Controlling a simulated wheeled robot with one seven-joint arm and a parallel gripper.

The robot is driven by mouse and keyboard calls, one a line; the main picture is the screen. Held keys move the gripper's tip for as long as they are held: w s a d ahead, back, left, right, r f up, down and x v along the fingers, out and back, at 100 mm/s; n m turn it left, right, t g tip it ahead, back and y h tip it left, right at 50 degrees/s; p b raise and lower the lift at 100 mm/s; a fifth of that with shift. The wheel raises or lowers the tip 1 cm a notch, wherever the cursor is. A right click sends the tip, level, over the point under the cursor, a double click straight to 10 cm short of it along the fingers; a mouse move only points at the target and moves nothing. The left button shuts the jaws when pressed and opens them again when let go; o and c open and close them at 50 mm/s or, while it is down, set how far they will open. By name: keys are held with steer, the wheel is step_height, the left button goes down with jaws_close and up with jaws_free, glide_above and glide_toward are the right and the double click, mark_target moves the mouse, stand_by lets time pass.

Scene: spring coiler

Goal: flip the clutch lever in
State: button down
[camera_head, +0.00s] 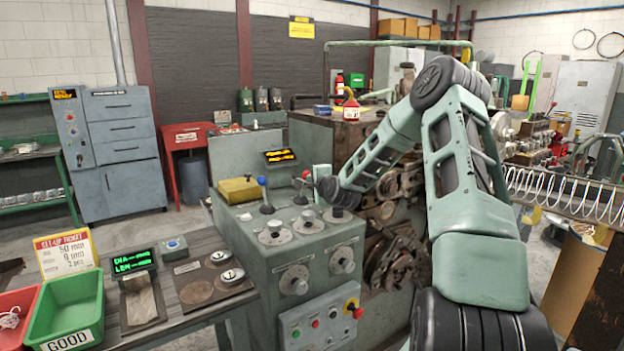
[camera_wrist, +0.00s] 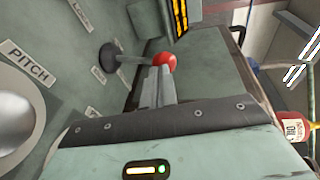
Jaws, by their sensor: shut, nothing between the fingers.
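A lever with a red ball knob (camera_head: 306,174) stands on the sloped green control panel (camera_head: 232,240), beside a lever with a blue knob (camera_head: 263,181). The frames do not show a readable name for either lever. In the wrist view the red knob (camera_wrist: 166,62) sits on a thin stem that leans out from a dark round boot (camera_wrist: 108,55). My gripper (camera_head: 316,179) is shut and empty at the red knob's right side. In the wrist view its closed fingertips (camera_wrist: 156,72) lie right against or just in front of the knob; contact cannot be told.
Several dials, including a knob (camera_head: 276,228), cover the panel below the levers. A red emergency button (camera_head: 354,308) is on the front box. A yellow box (camera_head: 239,189) lies on the panel's left top. A red bottle (camera_head: 351,109) stands on the machine behind my arm.

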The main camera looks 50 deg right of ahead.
mark_target(304, 174)
steer(key=shift+r, duration=0.1)
steer(key=shift+w+d+r+g+p, duration=0.1)
steer(key=shift+w+r+g+p, duration=0.25)
steer(key=shift+p, duration=0.35)
steer(key=shift+w, duration=0.1)
steer(key=shift+w+d+r+g+y+p, duration=0.1)
steer(key=shift+w+r+g+y+p, duration=0.4)
steer(key=shift+p, duration=0.65)
steer(key=w+g+p, duration=0.1)
steer(key=p, duration=0.1)
steer(key=w+r+g+p, duration=0.1)
steer(key=p, duration=0.1)
steer(key=shift+w+d+r+n, duration=0.15)
steer(key=shift+w+r+n, duration=0.1)
steer(key=shift+n, duration=0.15)
steer(key=shift+g+y, duration=0.4)
steer(key=shift+g, duration=0.35)
steer(key=shift+w+d+f, duration=0.1)
steer(key=shift+w+d, duration=0.15)
steer(key=shift+w, duration=0.55)
steer(key=shift+w+d+r, duration=0.1)
steer(key=shift+w+d, duration=0.15)
steer(key=shift+w, duration=0.55)
steer(key=shift+w+d+f, duration=0.1)
steer(key=shift+w+d, duration=0.15)
steer(key=shift+w, duration=0.55)
